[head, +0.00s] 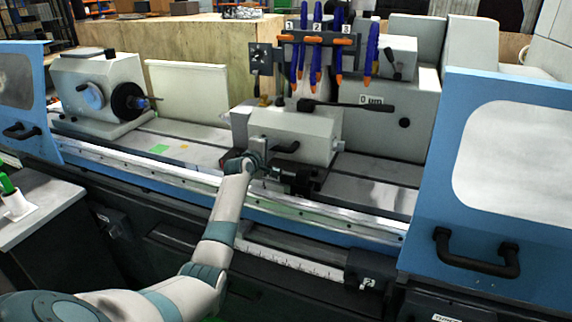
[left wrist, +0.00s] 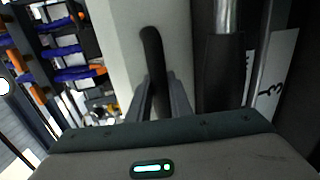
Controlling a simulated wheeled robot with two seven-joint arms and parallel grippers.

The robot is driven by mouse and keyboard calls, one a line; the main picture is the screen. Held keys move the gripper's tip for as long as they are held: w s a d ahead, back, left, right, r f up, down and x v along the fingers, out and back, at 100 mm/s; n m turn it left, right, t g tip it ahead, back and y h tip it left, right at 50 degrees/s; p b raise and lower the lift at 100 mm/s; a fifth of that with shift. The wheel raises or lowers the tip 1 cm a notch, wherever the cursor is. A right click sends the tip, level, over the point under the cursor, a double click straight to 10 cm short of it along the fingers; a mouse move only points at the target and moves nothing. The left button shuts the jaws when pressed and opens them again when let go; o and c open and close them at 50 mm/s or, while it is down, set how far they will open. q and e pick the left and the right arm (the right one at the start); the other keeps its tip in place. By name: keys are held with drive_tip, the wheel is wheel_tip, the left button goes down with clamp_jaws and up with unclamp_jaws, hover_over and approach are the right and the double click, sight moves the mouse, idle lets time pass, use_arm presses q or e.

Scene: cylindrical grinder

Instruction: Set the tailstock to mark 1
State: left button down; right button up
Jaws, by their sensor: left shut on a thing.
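The tailstock (head: 290,133) appears to be the grey block at the middle of the machine bed, with a black bar handle (head: 287,147) on its front face. My left gripper (head: 267,151) is at this handle. In the left wrist view the curved black handle (left wrist: 152,48) runs down between the two fingers (left wrist: 160,95), and the gripper is shut on it. A white plate with the number 3 (left wrist: 274,85) shows at the right of that view. Mark 1 on the bed cannot be made out. My right gripper is not in view.
The workhead (head: 105,88) with its dark chuck stands at the left of the bed. A tool rack (head: 318,38) with several blue and orange tools hangs behind the tailstock. Blue doors (head: 460,110) flank the opening. The bed (head: 185,148) between workhead and tailstock is mostly clear.

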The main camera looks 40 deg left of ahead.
use_arm(q)
drive_tip(key=s+a+b, duration=0.1)
drive_tip(key=a, duration=0.3)
drive_tip(key=s+a+b, duration=0.1)
drive_tip(key=a+b, duration=0.1)
drive_tip(key=a, duration=0.2)
drive_tip(key=s+a+b, duration=0.1)
drive_tip(key=a, duration=0.3)
drive_tip(key=shift+f+b, duration=0.15)
drive_tip(key=shift+b, duration=0.15)
drive_tip(key=shift+a+f, duration=0.1)
drive_tip(key=shift+a, duration=0.15)
drive_tip(key=shift+d, duration=0.3)
drive_tip(key=c, duration=1.7)
unclamp_jaws()
drive_tip(key=shift+d, duration=0.1)
drive_tip(key=shift+o, duration=0.4)
drive_tip(key=shift+w+d+r, duration=0.1)
drive_tip(key=shift+d+r, duration=0.1)
drive_tip(key=shift+a, duration=0.1)
